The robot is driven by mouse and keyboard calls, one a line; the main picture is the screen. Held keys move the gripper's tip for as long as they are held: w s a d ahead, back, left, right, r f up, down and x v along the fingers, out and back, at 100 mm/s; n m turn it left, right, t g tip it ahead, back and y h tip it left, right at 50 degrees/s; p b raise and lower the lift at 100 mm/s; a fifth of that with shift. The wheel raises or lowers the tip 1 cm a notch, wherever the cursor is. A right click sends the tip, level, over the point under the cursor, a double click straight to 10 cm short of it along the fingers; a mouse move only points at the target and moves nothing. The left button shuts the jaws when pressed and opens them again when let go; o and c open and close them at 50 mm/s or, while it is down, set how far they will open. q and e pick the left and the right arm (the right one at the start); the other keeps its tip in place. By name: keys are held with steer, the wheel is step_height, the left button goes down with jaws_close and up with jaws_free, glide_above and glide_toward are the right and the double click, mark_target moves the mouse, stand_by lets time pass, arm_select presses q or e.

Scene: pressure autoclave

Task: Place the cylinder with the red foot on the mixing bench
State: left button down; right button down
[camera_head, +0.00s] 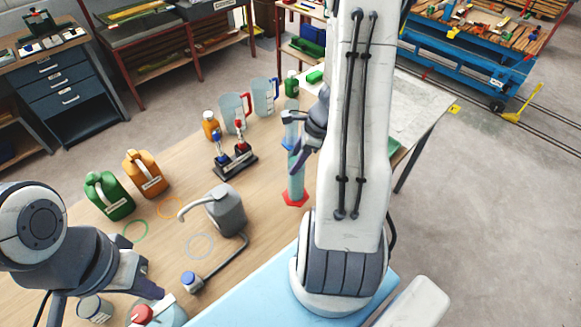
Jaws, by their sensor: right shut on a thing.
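The tall clear blue cylinder (296,176) with the red foot (295,199) is upright over the right part of the wood-topped bench (262,190). My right gripper (292,132) is shut on it at about mid-height. My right arm hides what lies just right of it. I cannot tell whether the red foot touches the bench top. No label shows which surface is the mixing bench. My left gripper (105,297) is low at the left front, its fingers apart, near a small grey can (95,308). It seems to hold nothing.
A black stand with red and blue tops (236,160), two jugs (233,112) and a small orange bottle (210,126) stand behind left. A grey spouted can (226,208), green (108,196) and orange canisters (144,174) stand left. Coloured rings lie between. A light-blue surface (255,300) is in front.

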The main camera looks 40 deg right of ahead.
mark_target(296, 178)
steer(key=x, duration=0.5)
steer(key=shift+s+d+f, duration=0.1)
steer(key=shift+s+d, duration=0.05)
steer(key=shift+d, duration=0.15)
steer(key=shift+f, duration=0.15)
steer(key=shift+c, duration=0.8)
jaws_free()
